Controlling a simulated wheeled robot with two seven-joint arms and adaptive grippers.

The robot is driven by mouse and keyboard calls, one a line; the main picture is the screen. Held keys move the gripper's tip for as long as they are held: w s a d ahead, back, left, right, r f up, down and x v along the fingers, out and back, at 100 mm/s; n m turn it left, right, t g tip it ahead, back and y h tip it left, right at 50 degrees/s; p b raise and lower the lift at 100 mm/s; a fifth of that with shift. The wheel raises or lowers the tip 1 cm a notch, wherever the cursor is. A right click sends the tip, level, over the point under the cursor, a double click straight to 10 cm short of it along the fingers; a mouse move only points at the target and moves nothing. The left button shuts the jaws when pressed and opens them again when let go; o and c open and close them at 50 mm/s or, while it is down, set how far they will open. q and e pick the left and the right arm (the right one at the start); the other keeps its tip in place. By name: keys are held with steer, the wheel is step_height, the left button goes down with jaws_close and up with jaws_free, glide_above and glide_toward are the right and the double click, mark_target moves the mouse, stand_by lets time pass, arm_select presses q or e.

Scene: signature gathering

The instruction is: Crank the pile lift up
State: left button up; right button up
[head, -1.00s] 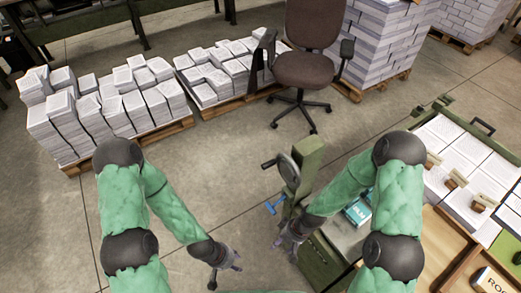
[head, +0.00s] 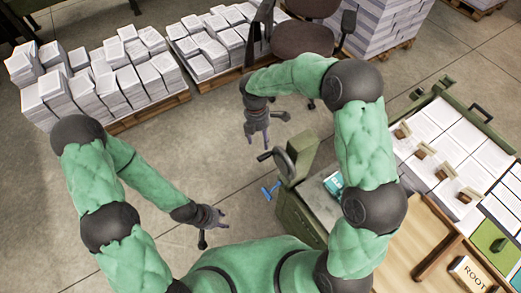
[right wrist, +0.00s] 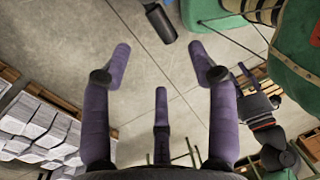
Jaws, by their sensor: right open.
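The pile lift is a green machine (head: 303,160) in the middle right of the head view. A grey handwheel (head: 284,163) is on its left face, with a dark crank handle (head: 264,157) sticking out to the left. My right gripper (head: 258,138) is open and empty, above and apart from the handle in the picture. In the right wrist view, a black cylinder (right wrist: 160,22), likely the crank grip, lies beyond the spread purple fingers (right wrist: 163,60). My left gripper (head: 214,232) looks open and empty, lower left of the lift.
A blue T-shaped tool (head: 270,191) shows beside the lift. Paper stacks on pallets (head: 150,113) and an office chair (head: 303,38) stand behind. The floor left of the lift is clear.

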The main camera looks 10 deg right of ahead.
steer(key=f, duration=0.3)
steer(key=f+b, duration=0.1)
steer(key=f, duration=0.2)
steer(key=s+f, duration=0.1)
steer(key=f, duration=0.2)
steer(key=shift+s+d+f+b, duration=0.1)
steer(key=shift+d+b, duration=0.2)
steer(key=shift+b, duration=0.05)
jaws_close()
